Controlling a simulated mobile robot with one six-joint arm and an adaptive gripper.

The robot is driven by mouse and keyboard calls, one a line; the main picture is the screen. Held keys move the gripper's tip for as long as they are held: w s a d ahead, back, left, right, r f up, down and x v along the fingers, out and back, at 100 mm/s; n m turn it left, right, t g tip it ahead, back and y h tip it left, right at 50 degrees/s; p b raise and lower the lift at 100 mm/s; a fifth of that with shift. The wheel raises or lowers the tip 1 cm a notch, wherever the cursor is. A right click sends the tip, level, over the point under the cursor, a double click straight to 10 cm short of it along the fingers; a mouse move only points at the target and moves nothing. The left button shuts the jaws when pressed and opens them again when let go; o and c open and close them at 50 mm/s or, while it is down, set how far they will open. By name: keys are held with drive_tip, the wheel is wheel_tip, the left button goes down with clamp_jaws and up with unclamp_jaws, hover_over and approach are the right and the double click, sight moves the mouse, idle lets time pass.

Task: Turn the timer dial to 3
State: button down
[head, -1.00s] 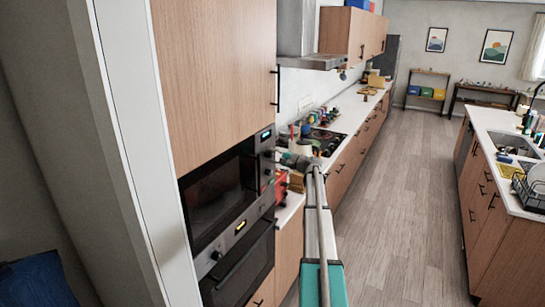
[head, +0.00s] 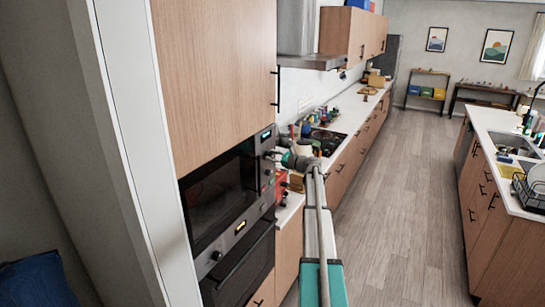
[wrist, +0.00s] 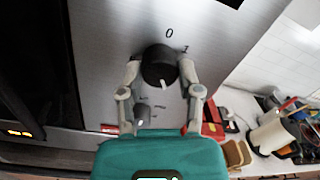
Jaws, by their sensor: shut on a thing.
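The timer dial (wrist: 157,62) is a round black knob with a pale pointer mark on the steel control panel (wrist: 100,40). In the wrist view a "0" is printed above it and a "1" at its upper right. The pointer mark is on the dial's lower part, pointing down and slightly right; any numeral there is not readable. My gripper (wrist: 160,72) is shut on the dial, with one finger on each side. In the head view my gripper (head: 275,156) is at the right edge of the upper oven (head: 222,195), and its fingers hide most of the dial.
A lower oven (head: 240,265) with a lit display sits beneath. Another knob (wrist: 150,112) shows below the dial, between my fingers. A red object (head: 282,187) stands on the counter (head: 290,212) close to my gripper. The wooden floor (head: 400,190) is clear.

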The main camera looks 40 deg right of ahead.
drive_tip(key=shift+s+f+m, duration=0.1)
drive_tip(key=shift+m, duration=0.3)
drive_tip(key=shift+c, duration=1.4)
unclamp_jaws()
drive_tip(key=v, duration=0.7)
drive_tip(key=shift+s, duration=0.15)
